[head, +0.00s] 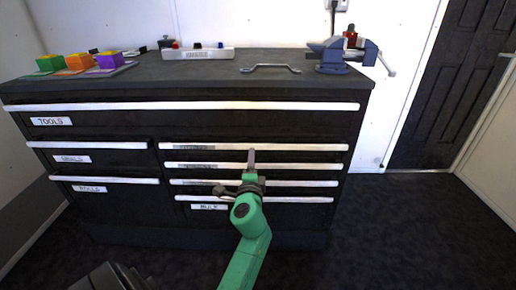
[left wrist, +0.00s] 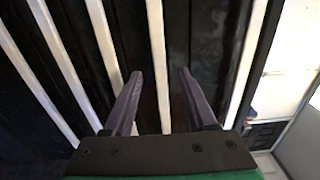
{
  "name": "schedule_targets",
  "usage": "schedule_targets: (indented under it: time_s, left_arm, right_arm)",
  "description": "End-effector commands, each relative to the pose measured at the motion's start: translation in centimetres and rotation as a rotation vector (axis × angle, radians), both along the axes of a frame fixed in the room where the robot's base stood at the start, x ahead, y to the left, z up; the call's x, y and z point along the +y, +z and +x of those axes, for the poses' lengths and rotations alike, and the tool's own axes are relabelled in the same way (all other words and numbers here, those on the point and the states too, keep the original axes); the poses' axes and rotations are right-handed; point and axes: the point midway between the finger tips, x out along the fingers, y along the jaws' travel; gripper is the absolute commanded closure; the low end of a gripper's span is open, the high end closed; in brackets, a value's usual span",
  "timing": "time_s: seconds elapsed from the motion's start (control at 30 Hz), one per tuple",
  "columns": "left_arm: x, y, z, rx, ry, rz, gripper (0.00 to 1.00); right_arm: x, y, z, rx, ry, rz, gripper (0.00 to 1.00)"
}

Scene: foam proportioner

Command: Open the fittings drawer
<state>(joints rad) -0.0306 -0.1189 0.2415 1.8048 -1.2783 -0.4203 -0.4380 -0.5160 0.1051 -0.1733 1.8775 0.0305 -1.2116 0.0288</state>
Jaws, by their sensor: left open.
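The black cabinet (head: 110,122) has white bar handles, and its drawers look closed. I cannot read a fittings label; the upper labels in the right column are too blurred. My left gripper (head: 251,152) is in front of the right column, its fingertips at the top handle (head: 310,147). In the left wrist view, the open gripper (left wrist: 159,75) has one finger on each side of that white handle (left wrist: 157,50). The fingers look apart from the bar, but I cannot tell how deep it sits between them. My right gripper is not in view.
The wide TOOLS drawer's handle (head: 200,106) runs above. More handles, including that of the BULK drawer (head: 209,207), lie below. On the worktop (head: 190,68) are a blue vise (head: 331,55), a loose handle (head: 270,68) and coloured blocks (head: 80,62). The floor (head: 410,225) at right is clear.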

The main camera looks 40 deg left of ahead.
Motion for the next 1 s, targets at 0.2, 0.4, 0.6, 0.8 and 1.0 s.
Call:
schedule_targets:
  time_s: [0.2,0.4,0.6,0.8,1.0]
  left_arm:
    - [3.6,0.0,4.6,-0.002,0.001,0.0,0.43]
    - [5.3,-0.1,6.9,-0.001,0.0,-0.002,0.43]
    - [5.4,-0.1,7.1,0.0,0.0,-0.001,0.43]
    - [5.4,-0.1,7.1,0.0,0.0,-0.001,0.92]
    - [5.4,-0.1,7.1,0.001,0.0,-0.002,1.0]
  right_arm:
    - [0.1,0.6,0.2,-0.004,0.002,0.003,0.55]
    - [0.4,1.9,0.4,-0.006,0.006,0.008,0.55]
    - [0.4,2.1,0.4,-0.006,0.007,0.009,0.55]
    - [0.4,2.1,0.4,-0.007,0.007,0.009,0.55]
    - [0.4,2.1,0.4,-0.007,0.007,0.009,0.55]
